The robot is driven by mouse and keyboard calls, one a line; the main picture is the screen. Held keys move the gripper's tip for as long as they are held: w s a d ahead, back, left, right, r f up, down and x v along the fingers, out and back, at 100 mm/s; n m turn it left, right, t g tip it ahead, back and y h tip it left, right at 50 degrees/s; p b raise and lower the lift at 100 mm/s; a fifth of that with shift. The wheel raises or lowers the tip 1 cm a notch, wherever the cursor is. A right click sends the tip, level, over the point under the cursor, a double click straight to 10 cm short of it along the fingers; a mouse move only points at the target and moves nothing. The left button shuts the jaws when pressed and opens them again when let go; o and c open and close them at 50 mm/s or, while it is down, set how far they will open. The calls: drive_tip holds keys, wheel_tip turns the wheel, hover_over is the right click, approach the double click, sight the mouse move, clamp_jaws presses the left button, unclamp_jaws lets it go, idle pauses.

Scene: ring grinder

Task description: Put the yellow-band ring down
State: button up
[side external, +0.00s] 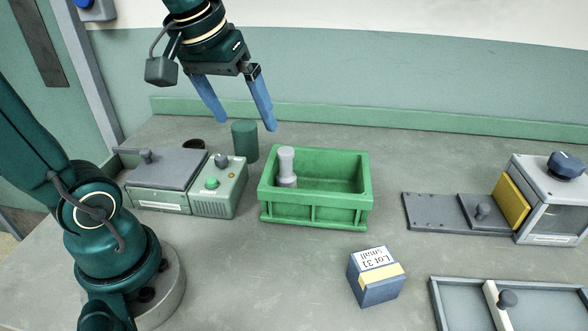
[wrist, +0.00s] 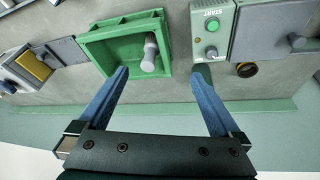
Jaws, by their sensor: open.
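My gripper (side external: 246,124) is open, with its two blue fingers apart and nothing between them. It hangs above the back of the table, behind the green crate. The wrist view also shows my gripper (wrist: 160,72) empty, with the fingers spread. I cannot make out a ring with a yellow band in either view. A small dark round piece with a brownish opening (wrist: 246,69) lies beside the machine in the wrist view. Its dark rim (side external: 193,144) shows behind the machine in the side view, partly hidden; I cannot tell whether it is a ring.
A green crate (side external: 315,216) holds a grey peg (side external: 286,165). A dark green cylinder (side external: 245,142) stands behind it. A grey-green machine (side external: 215,190) with a green button is left. A blue box (side external: 376,282) is in front; a slide fixture (side external: 435,212) and tray (side external: 540,300) are right.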

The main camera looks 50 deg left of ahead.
drive_tip(key=s+d+f+m+t+h, duration=0.1)
drive_tip(key=s+d+f+m, duration=0.3)
drive_tip(key=s+d+m, duration=0.1)
drive_tip(key=shift+s+d+f+m+t, duration=0.3)
drive_tip(key=shift+s+d, duration=0.3)
drive_tip(key=shift+s, duration=0.3)
idle(0.3)
